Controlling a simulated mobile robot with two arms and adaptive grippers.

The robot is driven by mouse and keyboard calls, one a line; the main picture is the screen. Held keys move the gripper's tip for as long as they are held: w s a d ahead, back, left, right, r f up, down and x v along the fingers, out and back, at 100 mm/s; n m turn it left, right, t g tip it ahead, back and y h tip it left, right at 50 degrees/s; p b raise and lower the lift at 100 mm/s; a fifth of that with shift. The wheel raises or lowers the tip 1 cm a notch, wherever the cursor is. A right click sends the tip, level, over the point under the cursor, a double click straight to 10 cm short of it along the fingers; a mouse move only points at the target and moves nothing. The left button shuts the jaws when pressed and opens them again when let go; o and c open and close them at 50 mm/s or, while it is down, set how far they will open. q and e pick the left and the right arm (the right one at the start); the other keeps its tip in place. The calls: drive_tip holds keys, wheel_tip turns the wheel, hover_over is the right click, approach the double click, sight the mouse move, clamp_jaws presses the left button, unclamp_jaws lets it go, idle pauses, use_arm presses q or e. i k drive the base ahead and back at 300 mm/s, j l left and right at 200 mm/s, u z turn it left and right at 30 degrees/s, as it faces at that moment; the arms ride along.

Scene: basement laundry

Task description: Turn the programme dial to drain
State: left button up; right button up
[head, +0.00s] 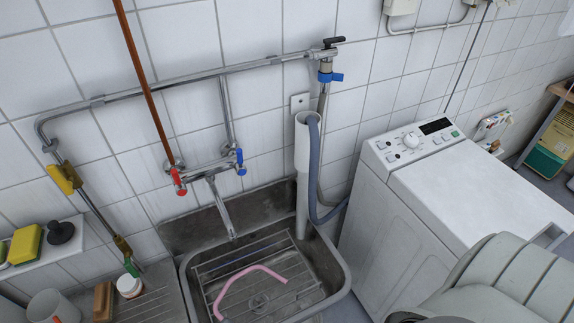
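The programme dial (411,140) is a round white knob on the sloping control panel of the white top-loading washing machine (470,190). Small buttons lie on both sides of it, and a dark display (435,126) is to its right. The dial's markings are too small to read, so I cannot tell which setting it points to. Neither of my grippers shows in the head view, and nothing touches the dial.
Left of the machine is a grey sink (335,262) with a wire rack and a pink hose (240,281). A grey-blue drain hose (313,170) runs from a white standpipe (302,190) towards the machine. The machine's lid is clear. A large pale grey ribbed shape fills the lower right.

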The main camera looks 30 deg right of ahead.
sight(411, 141)
drive_tip(key=z, duration=1.95)
drive_tip(key=i+l, duration=0.1)
drive_tip(key=l, duration=0.15)
drive_tip(key=u, duration=0.05)
